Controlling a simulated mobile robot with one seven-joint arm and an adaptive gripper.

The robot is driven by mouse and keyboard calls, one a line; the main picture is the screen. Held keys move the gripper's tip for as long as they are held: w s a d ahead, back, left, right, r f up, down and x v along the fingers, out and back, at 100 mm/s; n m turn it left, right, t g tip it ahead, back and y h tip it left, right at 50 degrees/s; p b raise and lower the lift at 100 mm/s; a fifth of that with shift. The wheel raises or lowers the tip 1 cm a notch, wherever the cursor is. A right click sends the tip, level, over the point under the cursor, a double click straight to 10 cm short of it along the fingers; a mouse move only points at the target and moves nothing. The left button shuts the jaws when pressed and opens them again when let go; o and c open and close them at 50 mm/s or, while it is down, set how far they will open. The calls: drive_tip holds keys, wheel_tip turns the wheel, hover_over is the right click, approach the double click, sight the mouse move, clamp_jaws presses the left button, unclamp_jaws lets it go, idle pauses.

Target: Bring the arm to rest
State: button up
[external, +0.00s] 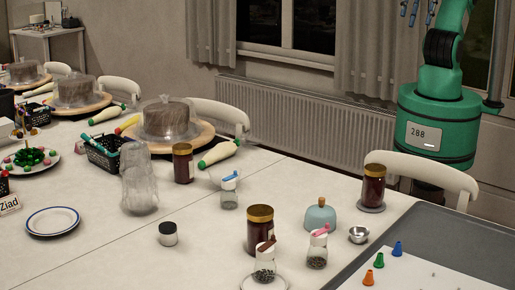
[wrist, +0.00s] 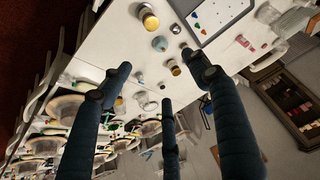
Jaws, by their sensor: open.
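My gripper (external: 415,12) shows at the top edge of the external view, with only its dark fingers in the picture, high above the table and close to my green arm (external: 438,50). In the wrist view my gripper (wrist: 158,75) has its fingers spread wide with nothing between them. It is open and empty, and the white table (wrist: 130,40) lies well below and beyond the fingertips. Much of my upper arm is cut off by the top of the external view.
Jars with brown contents (external: 260,230), a teal dome (external: 320,217) and a grey tray (external: 430,235) with coloured nozzles stand on the near table. Covered cakes on turntables (external: 211,131) stand farther left. A white chair (external: 425,172) is between my base and the table.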

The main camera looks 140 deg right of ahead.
drive_tip(key=shift+f, duration=0.1)
wheel_tip(320, 180, down, 2)
drive_tip(key=shift+f+b, duration=0.1)
drive_tip(key=shift+b, duration=1.1)
drive_tip(key=shift+c, duration=0.2)
